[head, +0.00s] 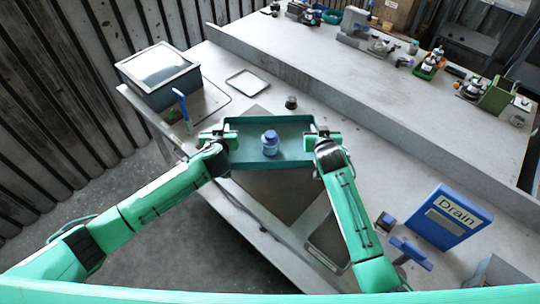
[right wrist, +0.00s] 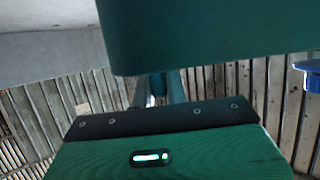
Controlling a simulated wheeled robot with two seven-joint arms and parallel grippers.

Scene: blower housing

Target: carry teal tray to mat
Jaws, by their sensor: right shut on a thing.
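The teal tray (head: 292,163) is in the middle of the head view, level, with a blue-capped bottle (head: 270,143) standing in it. My right gripper (head: 318,137) is shut on the tray's right side. My left gripper (head: 222,138) is at the tray's left side; its fingers are too small to read. A dark brown mat (head: 280,195) shows on the table below and in front of the tray, which hides part of it.
A lidded grey bin (head: 160,78), a small white-rimmed tray (head: 247,84) and a dark jar (head: 291,102) are behind. A blue Drain box (head: 450,217) and a blue-handled tool (head: 410,252) are at right. A raised shelf (head: 370,90) with equipment runs along the back.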

